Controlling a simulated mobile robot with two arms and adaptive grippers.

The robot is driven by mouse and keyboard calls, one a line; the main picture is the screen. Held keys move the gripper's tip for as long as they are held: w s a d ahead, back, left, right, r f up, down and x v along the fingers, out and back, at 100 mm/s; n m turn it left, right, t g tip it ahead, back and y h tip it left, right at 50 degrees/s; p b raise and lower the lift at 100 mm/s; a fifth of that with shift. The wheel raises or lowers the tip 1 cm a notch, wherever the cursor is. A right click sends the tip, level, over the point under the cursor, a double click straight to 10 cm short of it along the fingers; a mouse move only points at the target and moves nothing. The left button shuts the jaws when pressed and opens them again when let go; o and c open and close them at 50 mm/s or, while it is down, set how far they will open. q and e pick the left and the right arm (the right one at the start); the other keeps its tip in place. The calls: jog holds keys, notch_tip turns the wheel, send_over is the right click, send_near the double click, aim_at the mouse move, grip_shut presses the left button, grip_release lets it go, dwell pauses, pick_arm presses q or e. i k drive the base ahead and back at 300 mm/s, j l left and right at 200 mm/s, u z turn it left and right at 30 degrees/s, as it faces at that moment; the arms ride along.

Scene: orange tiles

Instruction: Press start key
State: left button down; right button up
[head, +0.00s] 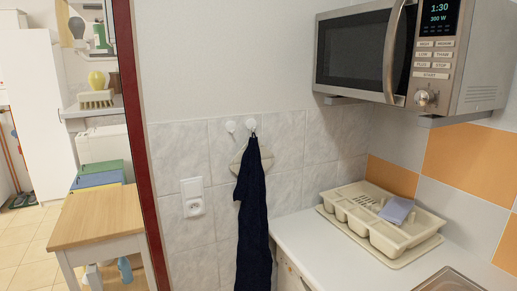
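The microwave (360,52) is mounted on the wall at the upper right, with its door shut. Its control panel (436,50) is on the right of the door, with a lit display (439,14) reading 1:30 and 300 W. Below the display are rows of small keys, and the wide start key (433,76) is the lowest, just above a round knob (425,97). A curved metal handle (393,50) runs down the door's right side. Neither of my grippers is in view.
A beige dish rack (385,222) with a blue-grey sponge or cloth (397,211) stands on the white counter (312,250) below the microwave. A dark towel (254,220) hangs from a wall hook. A dark red door frame (138,140) and a wooden-topped table (98,217) are at left.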

aim_at(422, 74)
jog(key=i+l+z, duration=0.1)
jog(key=i+z, duration=0.15)
jog(key=z, duration=0.15)
jog(key=i+z, duration=0.25)
jog(key=z, duration=0.2)
jog(key=i+z, duration=0.25)
jog(key=z, duration=0.15)
jog(key=k+j+u, duration=0.1)
jog(key=k+j, duration=0.05)
jog(key=j, duration=0.1)
